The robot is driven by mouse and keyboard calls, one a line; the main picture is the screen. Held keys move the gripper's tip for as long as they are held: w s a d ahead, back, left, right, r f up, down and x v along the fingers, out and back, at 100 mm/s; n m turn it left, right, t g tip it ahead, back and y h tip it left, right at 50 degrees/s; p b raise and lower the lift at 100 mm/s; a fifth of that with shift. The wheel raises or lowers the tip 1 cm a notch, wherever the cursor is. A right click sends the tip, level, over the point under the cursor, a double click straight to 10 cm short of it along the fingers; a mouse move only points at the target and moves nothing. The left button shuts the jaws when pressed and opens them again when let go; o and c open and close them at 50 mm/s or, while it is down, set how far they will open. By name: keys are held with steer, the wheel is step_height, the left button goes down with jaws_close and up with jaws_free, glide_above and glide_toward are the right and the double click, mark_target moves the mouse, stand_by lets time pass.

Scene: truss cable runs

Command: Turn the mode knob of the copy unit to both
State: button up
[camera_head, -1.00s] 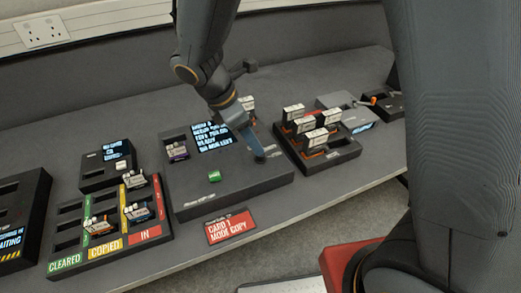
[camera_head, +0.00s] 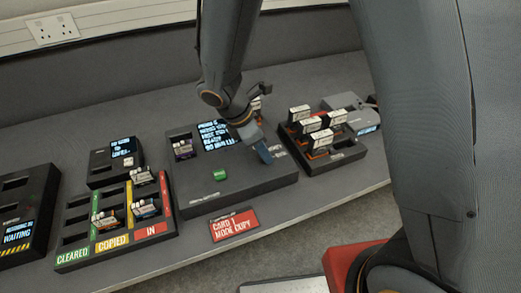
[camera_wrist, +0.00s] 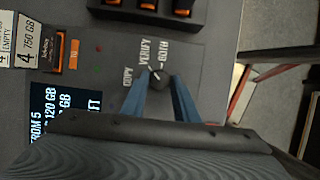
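The copy unit (camera_head: 235,183) is a dark box with a blue-lit text screen (camera_head: 213,133) and a green button (camera_head: 220,174). Its round dark mode knob (camera_wrist: 158,76) shows in the wrist view, with COPY, VERIFY and BOTH printed around it. A small white mark on the knob points up-left, roughly toward VERIFY. My gripper (camera_head: 265,153) reaches down over the unit's right part and hides the knob in the head view. In the wrist view my gripper's blue fingers (camera_wrist: 161,88) stand apart on either side of the knob; firm contact cannot be made out.
A rack of upright cards (camera_head: 335,158) stands close right of the unit. A sorting tray (camera_head: 115,228) marked CLEARED, COPIED and IN is at the left. A red plate (camera_head: 235,225) reading CARD 1 MODE COPY lies in front. A card (camera_head: 183,148) sits in the unit's left slot.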

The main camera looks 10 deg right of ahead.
steer(key=shift+s+a, duration=0.1)
steer(key=shift+a, duration=0.2)
steer(key=shift+d, duration=0.35)
steer(key=shift+s+d, duration=0.1)
steer(key=shift+d, duration=0.05)
steer(key=shift+m, duration=0.3)
steer(key=shift+f+m+g+p, duration=0.1)
steer(key=shift+m+g+p, duration=0.2)
steer(key=m+g+p, duration=0.1)
steer(key=m, duration=0.2)
steer(key=shift+m, duration=0.3)
steer(key=shift+m+g+p, duration=0.65)
steer(key=shift+m+g, duration=0.25)
steer(key=shift+m, duration=1.1)
